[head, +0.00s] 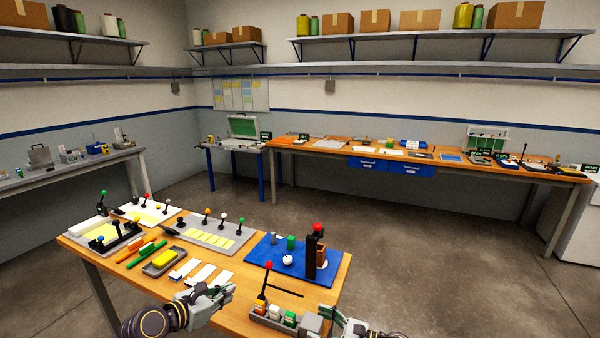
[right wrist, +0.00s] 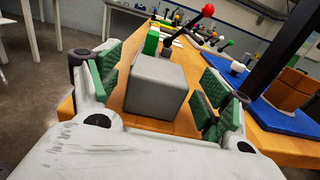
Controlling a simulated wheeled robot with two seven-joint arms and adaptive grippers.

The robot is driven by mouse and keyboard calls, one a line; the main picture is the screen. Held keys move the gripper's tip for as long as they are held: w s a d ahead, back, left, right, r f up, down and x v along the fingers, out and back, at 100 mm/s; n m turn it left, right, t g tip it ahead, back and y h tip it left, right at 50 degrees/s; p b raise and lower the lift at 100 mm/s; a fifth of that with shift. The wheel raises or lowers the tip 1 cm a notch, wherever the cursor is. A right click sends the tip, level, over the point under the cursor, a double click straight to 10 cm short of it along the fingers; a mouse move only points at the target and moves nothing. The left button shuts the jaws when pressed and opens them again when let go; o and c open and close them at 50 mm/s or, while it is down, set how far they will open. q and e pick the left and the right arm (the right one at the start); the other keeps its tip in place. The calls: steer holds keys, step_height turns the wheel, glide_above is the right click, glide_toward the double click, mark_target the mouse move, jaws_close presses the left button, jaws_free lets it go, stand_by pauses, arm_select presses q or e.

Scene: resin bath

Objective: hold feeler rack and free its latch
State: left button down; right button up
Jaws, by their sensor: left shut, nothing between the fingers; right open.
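What looks like the feeler rack (head: 282,325) is a low grey tray at the near edge of the wooden table. It holds small orange, white and green blocks, with a grey block (head: 311,323) at its right end. A black lever with a red ball (head: 268,266) stands at its left part; which part is the latch I cannot tell. In the right wrist view the grey block (right wrist: 157,85) lies between the green-padded fingers of my open right gripper (right wrist: 155,85), with gaps on both sides. My left gripper (head: 224,291) is shut and empty, left of the rack.
A blue mat (head: 262,258) with a dark post (head: 311,258) and a brown block lies behind the rack. White strips (head: 200,273), a grey tray with a yellow pad (head: 165,260) and several knobbed levers fill the table's left. Bare wood shows between strips and mat.

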steer(key=v, duration=0.9)
steer(key=shift+d, duration=0.25)
